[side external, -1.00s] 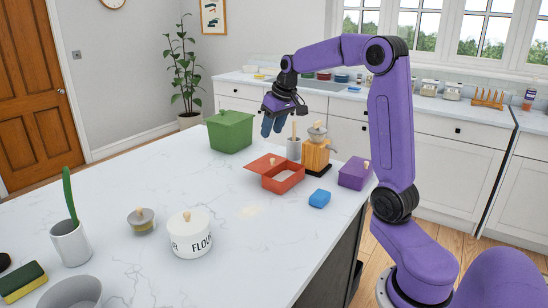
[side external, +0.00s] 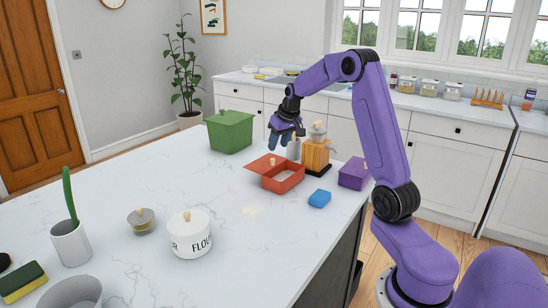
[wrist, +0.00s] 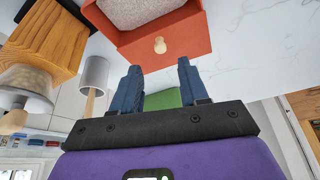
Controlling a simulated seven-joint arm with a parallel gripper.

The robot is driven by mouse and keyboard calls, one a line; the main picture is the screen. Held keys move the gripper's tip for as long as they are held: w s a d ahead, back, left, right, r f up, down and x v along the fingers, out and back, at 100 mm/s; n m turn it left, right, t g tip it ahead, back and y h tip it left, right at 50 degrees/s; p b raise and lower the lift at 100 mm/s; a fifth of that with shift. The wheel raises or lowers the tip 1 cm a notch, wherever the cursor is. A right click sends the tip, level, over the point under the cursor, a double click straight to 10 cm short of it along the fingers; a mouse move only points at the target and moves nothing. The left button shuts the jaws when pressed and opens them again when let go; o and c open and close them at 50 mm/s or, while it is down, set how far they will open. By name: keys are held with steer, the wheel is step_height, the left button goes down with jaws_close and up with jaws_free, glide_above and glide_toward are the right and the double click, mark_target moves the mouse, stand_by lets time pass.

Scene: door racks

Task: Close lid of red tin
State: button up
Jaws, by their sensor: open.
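The wrist view shows the red tin (wrist: 197,36) at the top, the wooden knob (wrist: 160,45) and the whitish contents. My gripper (side external: 279,140) is open and empty, fingers pointing down, above and just behind the tin. In the wrist view, the gripper's fingers (wrist: 158,76) are apart near the knob, not visibly touching it.
A grey crock (side external: 294,149) and a wooden grinder (side external: 315,156) stand close behind the tin. A green bin (side external: 230,132) is at back left, a purple tin (side external: 352,174) and a blue block (side external: 320,198) at right.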

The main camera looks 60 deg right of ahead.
mark_target(273, 159)
steer(key=x, duration=0.7)
jaws_close()
